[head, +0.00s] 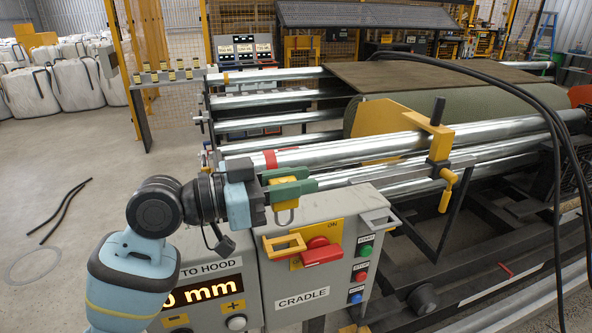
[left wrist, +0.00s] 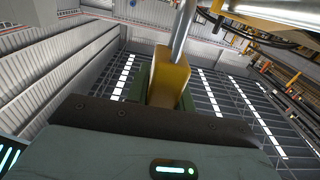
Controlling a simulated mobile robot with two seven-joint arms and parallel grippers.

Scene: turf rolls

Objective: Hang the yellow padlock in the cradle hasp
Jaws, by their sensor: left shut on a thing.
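My left gripper (head: 291,189) is shut on the yellow padlock (head: 285,205). Its green fingers cover part of the padlock's body, and the shackle hangs below. In the left wrist view the padlock (left wrist: 169,82) sits between the fingers with its metal shackle pointing away from the gripper. The yellow hasp loop (head: 283,245) juts from the grey control box above the CRADLE label (head: 301,298). The padlock is above this loop in the head view; whether they touch is unclear. A red switch handle (head: 322,254) is right of the loop. My right gripper is out of view.
The grey control box (head: 335,285) has green, red and blue buttons on its right side. A grey bracket (head: 378,219) sticks out at its upper right. Long metal rollers (head: 370,150) run behind the gripper. Black cables (head: 553,150) hang at the right.

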